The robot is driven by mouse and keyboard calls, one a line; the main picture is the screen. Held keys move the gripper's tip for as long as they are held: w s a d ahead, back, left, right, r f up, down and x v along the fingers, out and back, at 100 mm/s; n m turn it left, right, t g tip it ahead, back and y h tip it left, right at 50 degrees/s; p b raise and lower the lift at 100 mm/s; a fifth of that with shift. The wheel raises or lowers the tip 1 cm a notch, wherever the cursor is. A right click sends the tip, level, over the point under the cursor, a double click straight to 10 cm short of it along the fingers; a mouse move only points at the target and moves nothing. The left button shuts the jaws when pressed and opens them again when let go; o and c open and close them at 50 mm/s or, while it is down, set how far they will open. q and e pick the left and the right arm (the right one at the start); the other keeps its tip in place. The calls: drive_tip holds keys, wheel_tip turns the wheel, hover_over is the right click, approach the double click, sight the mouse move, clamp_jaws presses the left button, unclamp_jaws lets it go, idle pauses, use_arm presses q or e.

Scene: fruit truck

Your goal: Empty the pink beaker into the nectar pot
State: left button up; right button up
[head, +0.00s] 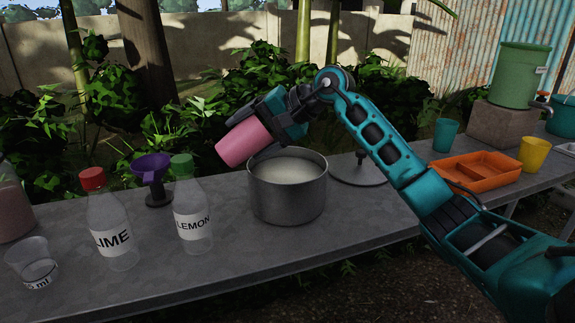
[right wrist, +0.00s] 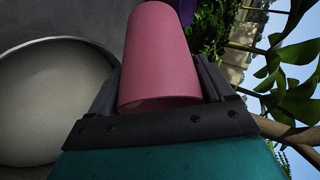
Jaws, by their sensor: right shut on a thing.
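The pink beaker (head: 242,144) is held tilted in the air above the left rim of the nectar pot, its visible end pointing down and left. My right gripper (head: 256,133) is shut around it. In the right wrist view the beaker (right wrist: 160,50) lies between the fingers (right wrist: 160,88). The nectar pot (head: 288,200) is a grey metal pot on the table with pale content inside. The pot's pale content (right wrist: 50,100) also shows at the left of the right wrist view. No stream from the beaker is visible. My left gripper is out of view.
A LEMON bottle (head: 192,215), a LIME bottle (head: 112,235), a purple funnel (head: 151,168) and a clear measuring cup (head: 32,262) stand left of the pot.

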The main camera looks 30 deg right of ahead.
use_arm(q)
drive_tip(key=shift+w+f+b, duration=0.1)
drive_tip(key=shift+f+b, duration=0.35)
use_arm(e)
drive_tip(key=shift+d+r+t+y, duration=0.1)
drive_tip(key=shift+r+t+y, duration=0.15)
drive_tip(key=shift+y, duration=0.25)
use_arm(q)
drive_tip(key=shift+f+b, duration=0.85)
use_arm(e)
drive_tip(key=shift+d+f+m+t+y, duration=0.1)
drive_tip(key=shift+f+m+t+y, duration=0.15)
drive_tip(key=shift+f+m+y, duration=0.2)
use_arm(q)
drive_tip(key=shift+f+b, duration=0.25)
drive_tip(key=shift+b, duration=0.1)
use_arm(e)
drive_tip(key=shift+d+f+y, duration=0.1)
drive_tip(key=shift+y, duration=0.15)
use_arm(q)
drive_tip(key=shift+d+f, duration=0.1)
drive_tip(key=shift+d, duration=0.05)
use_arm(e)
drive_tip(key=shift+d, duration=0.15)
use_arm(q)
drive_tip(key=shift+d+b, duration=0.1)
drive_tip(key=shift+b, duration=0.2)
use_arm(e)
drive_tip(key=shift+s, duration=0.1)
